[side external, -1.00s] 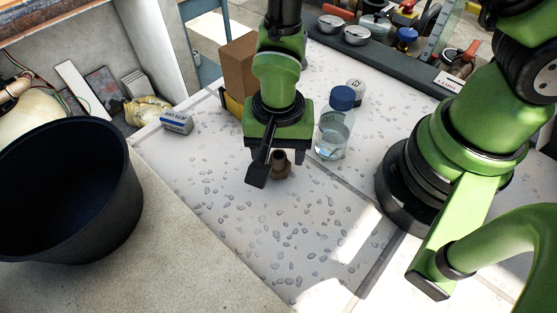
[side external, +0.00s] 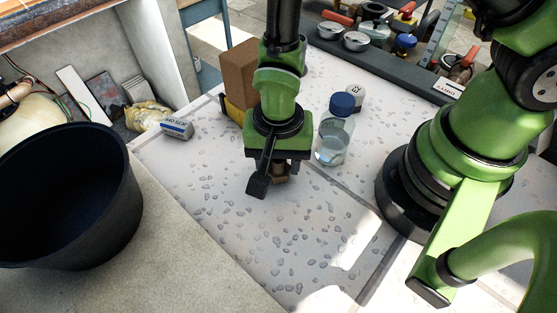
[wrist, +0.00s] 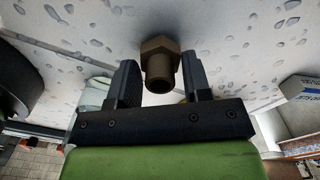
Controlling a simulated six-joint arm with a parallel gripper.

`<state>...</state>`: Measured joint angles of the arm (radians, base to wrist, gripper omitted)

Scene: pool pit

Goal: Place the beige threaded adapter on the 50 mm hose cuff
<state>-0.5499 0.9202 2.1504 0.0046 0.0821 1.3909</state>
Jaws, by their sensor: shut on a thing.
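The beige threaded adapter (wrist: 159,66) shows in the wrist view as a brownish fitting with a hex collar and a round end. It sits between the two dark fingers of my gripper (wrist: 161,82). In the side view, the adapter (side external: 281,174) is mostly hidden behind my gripper (side external: 276,175), which points down low over the speckled surface. The gripper is shut on the adapter. Whether the adapter touches the surface is hard to tell. I cannot pick out the 50 mm hose cuff in either view.
A clear bottle with a blue cap (side external: 336,138) stands close right of my gripper, with a white labelled cylinder (side external: 356,97) behind. A brown block (side external: 238,72) is behind left, and a small blue-white box (side external: 177,129) lies farther left. A black bucket (side external: 118,220) stands front left.

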